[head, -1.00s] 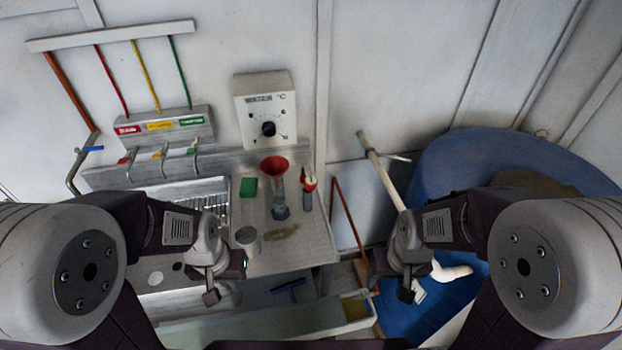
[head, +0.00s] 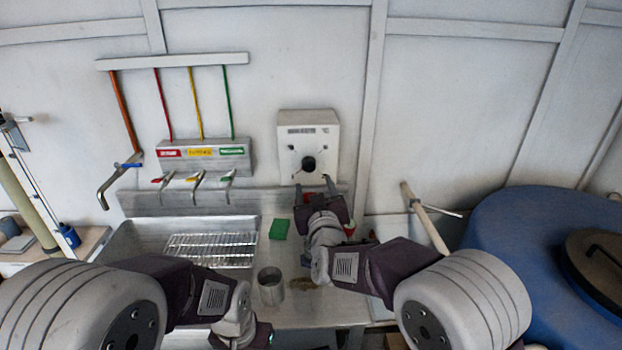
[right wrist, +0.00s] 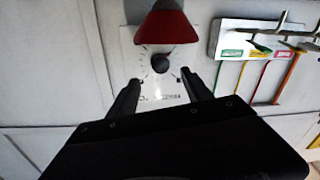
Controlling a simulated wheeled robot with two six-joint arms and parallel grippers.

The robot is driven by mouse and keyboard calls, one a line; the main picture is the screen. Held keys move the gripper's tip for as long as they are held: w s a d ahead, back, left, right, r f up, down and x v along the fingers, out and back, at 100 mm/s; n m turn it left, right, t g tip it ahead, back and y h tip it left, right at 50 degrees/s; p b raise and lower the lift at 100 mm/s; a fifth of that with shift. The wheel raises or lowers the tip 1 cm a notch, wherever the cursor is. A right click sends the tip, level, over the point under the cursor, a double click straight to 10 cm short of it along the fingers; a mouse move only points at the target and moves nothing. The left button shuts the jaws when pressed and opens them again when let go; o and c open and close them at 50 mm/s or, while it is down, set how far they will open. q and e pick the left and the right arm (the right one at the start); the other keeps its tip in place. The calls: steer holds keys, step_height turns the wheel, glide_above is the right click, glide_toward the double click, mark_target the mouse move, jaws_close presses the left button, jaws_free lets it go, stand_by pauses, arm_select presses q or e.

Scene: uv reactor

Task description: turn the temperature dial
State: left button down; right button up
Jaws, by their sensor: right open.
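The temperature dial is a black round knob (head: 308,163) on the front of a white control box (head: 290,128) on the wall. In the right wrist view, which looks upside down, the knob (right wrist: 160,63) sits ahead of the fingers, with scale marks around it. My right gripper (head: 312,183) is open just below and in front of the box. In its wrist view the two fingers (right wrist: 161,78) stand apart on either side of the dial's line, not visibly touching it. My left gripper is cut off at the bottom edge, and its jaws cannot be made out.
A red funnel (right wrist: 167,27) stands close by and partly covers the box's face in the wrist view. A green sponge (head: 279,229) and a metal cup (head: 271,286) are on the counter. Taps (head: 197,181) and a sink lie left. A blue drum (head: 500,250) stands right.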

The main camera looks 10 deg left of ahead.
mark_target(310, 169)
steer(key=p+x, duration=0.2)
steer(key=x, duration=0.7)
steer(key=shift+a, duration=0.1)
jaws_close()
